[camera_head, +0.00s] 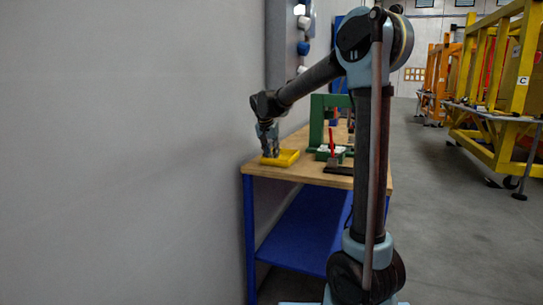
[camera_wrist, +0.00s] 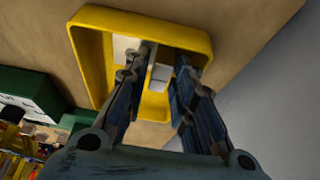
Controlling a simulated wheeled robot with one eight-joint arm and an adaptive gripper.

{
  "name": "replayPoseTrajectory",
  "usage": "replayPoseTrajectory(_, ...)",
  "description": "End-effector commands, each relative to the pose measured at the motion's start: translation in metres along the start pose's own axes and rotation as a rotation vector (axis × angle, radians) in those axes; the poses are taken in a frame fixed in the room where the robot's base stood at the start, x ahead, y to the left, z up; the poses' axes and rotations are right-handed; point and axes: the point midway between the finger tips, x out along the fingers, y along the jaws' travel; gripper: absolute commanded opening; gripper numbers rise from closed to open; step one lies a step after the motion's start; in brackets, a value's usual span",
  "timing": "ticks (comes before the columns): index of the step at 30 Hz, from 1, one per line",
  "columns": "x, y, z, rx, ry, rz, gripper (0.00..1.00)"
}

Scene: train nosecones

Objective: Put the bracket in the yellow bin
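The yellow bin (camera_head: 288,158) sits on the near left part of the wooden table. It also shows in the wrist view (camera_wrist: 86,62), with its rim around my fingertips. My gripper (camera_head: 269,152) points down over the bin in the head view. In the wrist view my gripper (camera_wrist: 164,58) has its two fingertips apart, with a gap between them. A pale grey piece (camera_wrist: 124,46), probably the bracket, shows inside the bin outline beside and behind the left finger. The fingers partly hide it, and its contact with the bin floor is unclear.
A green frame (camera_head: 318,120) and a red upright tool (camera_head: 331,140) stand on the wooden table (camera_head: 300,172), right of the bin. A grey wall (camera_head: 120,150) runs close on the left. Yellow racks (camera_head: 485,140) stand far right, with open floor between.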

Motion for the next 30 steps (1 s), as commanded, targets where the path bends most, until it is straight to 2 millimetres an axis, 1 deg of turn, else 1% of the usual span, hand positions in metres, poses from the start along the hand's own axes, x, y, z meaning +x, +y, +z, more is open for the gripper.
replayPoseTrajectory(4,-0.006,0.000,0.000,-0.001,0.000,0.000,0.24)
replayPoseTrajectory(8,-0.024,0.000,0.000,-0.001,0.000,-0.001,0.24)
replayPoseTrajectory(15,-0.071,-0.001,0.000,-0.003,0.000,-0.001,0.24)
replayPoseTrajectory(21,-0.103,-0.001,0.001,-0.002,-0.001,-0.001,0.24)
replayPoseTrajectory(25,-0.115,-0.001,0.001,-0.002,-0.001,-0.001,0.24)
replayPoseTrajectory(30,-0.121,-0.001,0.001,-0.002,0.000,-0.001,0.24)
